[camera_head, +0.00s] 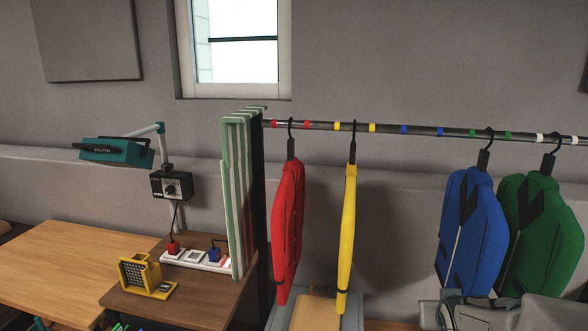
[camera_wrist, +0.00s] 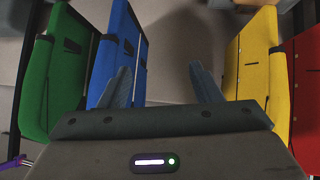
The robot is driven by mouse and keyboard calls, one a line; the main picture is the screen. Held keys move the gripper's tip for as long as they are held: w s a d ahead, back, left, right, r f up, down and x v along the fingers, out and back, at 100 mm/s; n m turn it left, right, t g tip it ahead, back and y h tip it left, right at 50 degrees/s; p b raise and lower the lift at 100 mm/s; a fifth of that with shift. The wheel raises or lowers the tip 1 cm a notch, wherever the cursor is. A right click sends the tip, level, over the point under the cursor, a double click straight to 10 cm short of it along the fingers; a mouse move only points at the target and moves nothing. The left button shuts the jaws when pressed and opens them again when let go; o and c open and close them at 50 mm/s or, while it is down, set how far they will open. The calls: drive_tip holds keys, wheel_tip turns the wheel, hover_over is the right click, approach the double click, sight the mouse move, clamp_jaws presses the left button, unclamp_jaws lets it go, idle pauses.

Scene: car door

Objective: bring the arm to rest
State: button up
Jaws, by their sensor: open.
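My gripper (camera_wrist: 160,88) shows in the wrist view with its two grey fingers spread apart and nothing between them. In that view a blue garment (camera_wrist: 118,55) hangs close beside the left finger, and a yellow garment (camera_wrist: 252,65) hangs beyond the right finger. I cannot tell whether the left finger touches the blue garment. In the head view, pale grey parts of my arm (camera_head: 490,314) show at the bottom right, below the blue garment (camera_head: 466,230) and the green garment (camera_head: 540,235). The fingertips cannot be made out there.
A rail (camera_head: 420,130) with coloured bands carries the red garment (camera_head: 288,230), the yellow garment (camera_head: 347,240), the blue and the green. A wide gap lies between yellow and blue. A striped cloth (camera_head: 238,190), a wooden desk (camera_head: 60,265) and a power strip (camera_head: 195,259) are at left.

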drive_tip(key=s+a+n+g+y, duration=0.1)
drive_tip(key=s+a+g+y, duration=0.1)
drive_tip(key=s+a, duration=0.4)
drive_tip(key=s+a+n+g+y, duration=0.1)
drive_tip(key=s+a+g, duration=0.3)
drive_tip(key=a, duration=0.7)
drive_tip(key=shift+s+y, duration=0.6)
drive_tip(key=shift+s, duration=0.7)
drive_tip(key=shift+c, duration=0.4)
idle(0.8)
